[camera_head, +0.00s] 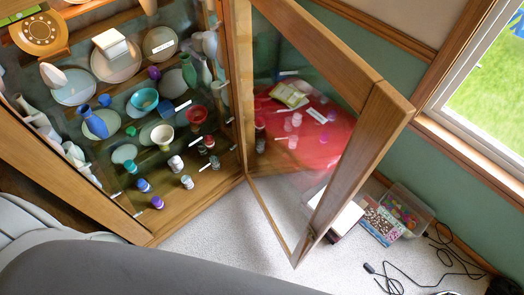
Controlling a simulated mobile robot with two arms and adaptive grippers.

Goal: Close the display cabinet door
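The display cabinet (189,209) fills the left side of the head view, with a wooden frame and shelves of plates, cups, vases and small jars. Its door (352,160), a wooden frame around a clear glass pane, stands wide open to the right of the cabinet. The door's hinge side meets the cabinet's right edge, and its free edge points toward the right and bottom of the view. A small dark fitting (310,236) shows low on the free edge. Neither gripper is in view, and nothing is seen touching the door.
Behind the door glass lies something red (300,130) with small items on it. A clear box (408,207) of colourful pieces and a patterned box (381,222) stand on the floor beyond the door. Black cables (440,255) lie at lower right. A window (485,85) is at right. Pale floor shows below the door.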

